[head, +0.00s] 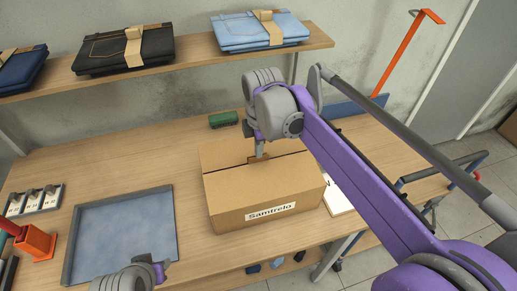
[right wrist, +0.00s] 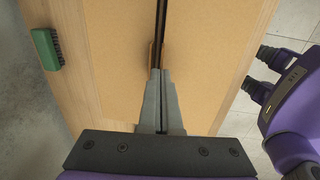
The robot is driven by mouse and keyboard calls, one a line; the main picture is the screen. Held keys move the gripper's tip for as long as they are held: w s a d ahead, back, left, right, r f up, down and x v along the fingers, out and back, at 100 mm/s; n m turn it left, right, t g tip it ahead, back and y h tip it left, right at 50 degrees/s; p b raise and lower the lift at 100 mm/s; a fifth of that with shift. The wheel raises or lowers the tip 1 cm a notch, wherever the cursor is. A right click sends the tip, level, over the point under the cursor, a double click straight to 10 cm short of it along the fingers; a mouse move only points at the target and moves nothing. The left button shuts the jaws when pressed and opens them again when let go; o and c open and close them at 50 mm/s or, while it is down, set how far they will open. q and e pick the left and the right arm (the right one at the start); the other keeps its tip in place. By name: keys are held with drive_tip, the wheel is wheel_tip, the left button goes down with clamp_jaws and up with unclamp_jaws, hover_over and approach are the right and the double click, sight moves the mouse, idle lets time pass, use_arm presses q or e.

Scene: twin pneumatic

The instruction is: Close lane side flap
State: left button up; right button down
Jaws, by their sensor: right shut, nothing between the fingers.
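A cardboard box (head: 265,192) labelled "Samtrelo" stands on the wooden table. Its top flaps (head: 228,160) lie about flat and meet at a seam across the top. In the right wrist view the seam shows as a dark narrow gap between the flaps (right wrist: 112,60). My right gripper (head: 258,155) is shut and empty, pointing down at the seam. Its fingertips (right wrist: 160,72) are at or just above the flaps beside a small brown piece (right wrist: 151,55); contact is unclear. My left gripper (head: 140,278) is partly in view at the bottom, away from the box; its fingers cannot be made out.
A blue-grey tray (head: 70,245) lies left of the box. A green brush (head: 223,119) lies behind the box, and a white sheet (head: 338,197) is at its right. A shelf (head: 190,63) with folded jeans runs above the back of the table.

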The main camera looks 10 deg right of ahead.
drive_tip(key=shift+w+f, duration=0.1)
drive_tip(key=shift+f, duration=0.15)
use_arm(q)
drive_tip(key=shift+s+f, duration=0.1)
drive_tip(key=shift+f, duration=0.15)
use_arm(e)
drive_tip(key=shift+w+f, duration=0.3)
drive_tip(key=shift+f, duration=0.15)
use_arm(q)
drive_tip(key=shift+r, duration=0.15)
use_arm(e)
drive_tip(key=shift+r, duration=0.15)
